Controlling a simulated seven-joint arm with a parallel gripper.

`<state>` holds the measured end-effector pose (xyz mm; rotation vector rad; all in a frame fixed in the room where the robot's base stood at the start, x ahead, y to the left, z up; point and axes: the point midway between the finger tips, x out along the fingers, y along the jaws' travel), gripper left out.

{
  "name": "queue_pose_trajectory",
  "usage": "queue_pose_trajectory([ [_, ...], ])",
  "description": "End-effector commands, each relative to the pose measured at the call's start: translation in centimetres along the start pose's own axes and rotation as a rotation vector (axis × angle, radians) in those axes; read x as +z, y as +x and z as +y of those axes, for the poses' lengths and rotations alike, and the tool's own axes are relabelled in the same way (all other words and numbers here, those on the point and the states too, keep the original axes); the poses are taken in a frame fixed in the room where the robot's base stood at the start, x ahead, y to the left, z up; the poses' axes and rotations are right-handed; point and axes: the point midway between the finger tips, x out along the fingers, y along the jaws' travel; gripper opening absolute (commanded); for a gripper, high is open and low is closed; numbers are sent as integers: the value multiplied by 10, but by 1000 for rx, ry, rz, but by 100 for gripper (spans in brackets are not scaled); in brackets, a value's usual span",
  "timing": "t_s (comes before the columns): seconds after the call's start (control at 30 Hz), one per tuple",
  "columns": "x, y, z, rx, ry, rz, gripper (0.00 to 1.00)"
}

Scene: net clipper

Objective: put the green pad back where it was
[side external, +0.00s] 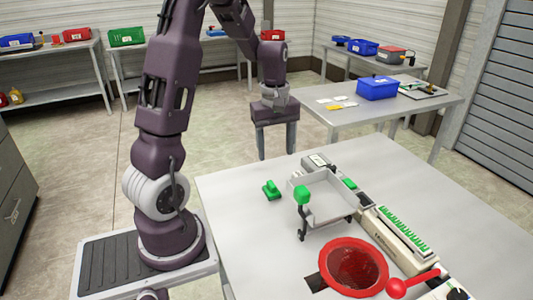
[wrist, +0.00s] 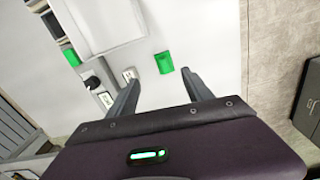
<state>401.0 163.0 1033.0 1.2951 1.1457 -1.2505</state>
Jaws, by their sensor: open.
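A loose green piece (side external: 271,189) lies on the white table, left of the grey tray. It also shows in the wrist view (wrist: 164,62), beyond and roughly between my fingertips. A second green piece (side external: 302,195) is at the near corner of the tray, and a third (side external: 350,184) sits on the long machine behind it, also in the wrist view (wrist: 71,57). I cannot tell for sure which is the pad. My gripper (side external: 275,152) is open and empty above the far left edge of the table; its fingers also show in the wrist view (wrist: 160,88).
The grey tray (side external: 335,208) stands on dark legs. The long machine (side external: 400,232) with a green strip runs along its right. A red bowl (side external: 353,267) and a red-knobbed lever (side external: 397,288) are at the front. The table's left part is mostly bare.

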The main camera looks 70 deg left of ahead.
Motion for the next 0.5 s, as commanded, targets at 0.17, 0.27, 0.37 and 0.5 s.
queue_pose_trajectory([
  [0.17,106,-86,-11,164,548,87,59],
  [0.27,163,-117,-46,246,906,171,59],
  [0.37,199,-130,-85,303,1197,265,59],
  [0.5,218,-131,-116,339,1416,352,59],
])
